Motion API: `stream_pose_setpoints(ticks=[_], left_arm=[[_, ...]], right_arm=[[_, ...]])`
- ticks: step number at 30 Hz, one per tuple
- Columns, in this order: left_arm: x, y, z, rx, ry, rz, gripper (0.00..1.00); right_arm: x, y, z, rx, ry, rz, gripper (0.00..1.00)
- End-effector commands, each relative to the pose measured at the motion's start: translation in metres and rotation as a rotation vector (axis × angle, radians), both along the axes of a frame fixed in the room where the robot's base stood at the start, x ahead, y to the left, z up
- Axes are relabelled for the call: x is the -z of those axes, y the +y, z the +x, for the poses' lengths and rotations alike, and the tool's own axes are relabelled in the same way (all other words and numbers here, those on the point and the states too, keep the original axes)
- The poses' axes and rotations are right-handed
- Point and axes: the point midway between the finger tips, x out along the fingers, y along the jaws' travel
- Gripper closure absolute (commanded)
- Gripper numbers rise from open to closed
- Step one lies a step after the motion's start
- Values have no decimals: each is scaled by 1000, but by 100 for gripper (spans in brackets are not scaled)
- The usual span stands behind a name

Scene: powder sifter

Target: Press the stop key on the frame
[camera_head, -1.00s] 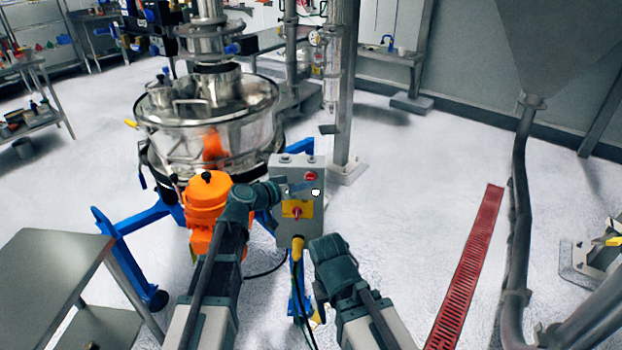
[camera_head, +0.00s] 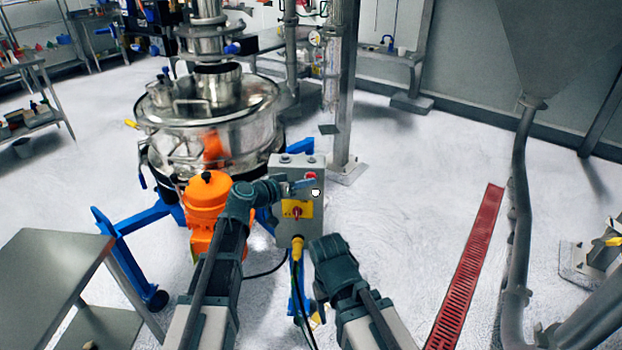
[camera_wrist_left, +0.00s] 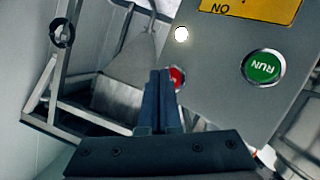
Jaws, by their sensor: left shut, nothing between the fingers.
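A grey control box (camera_head: 283,223) stands upright on the frame below the steel sifter. A red key (camera_head: 311,176) is near its top right. In the left wrist view the red key (camera_wrist_left: 178,77) shows beside the fingertips, partly hidden by them. My left gripper (camera_head: 309,183) is shut and empty, its tips at the box face close to the red key; I cannot tell whether they touch. A green RUN key (camera_wrist_left: 263,67) and a white round light (camera_wrist_left: 181,34) sit on the same face. My right arm ends low beside the box; its fingers do not show.
A red-and-yellow switch (camera_head: 297,210) is on the box below the fingers. An orange motor (camera_head: 206,200) stands left of the box. A metal table (camera_head: 50,270) is at the left. Open floor lies right of the box, up to a red drain grate (camera_head: 468,265).

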Motion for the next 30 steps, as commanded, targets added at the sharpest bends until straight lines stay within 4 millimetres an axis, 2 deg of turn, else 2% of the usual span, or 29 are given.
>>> stream_pose_setpoints(ticks=[30], left_arm=[[0, -1, 8, 0, 0, 0, 100]], right_arm=[[0, 0, 0, 0, 0, 0, 38]])
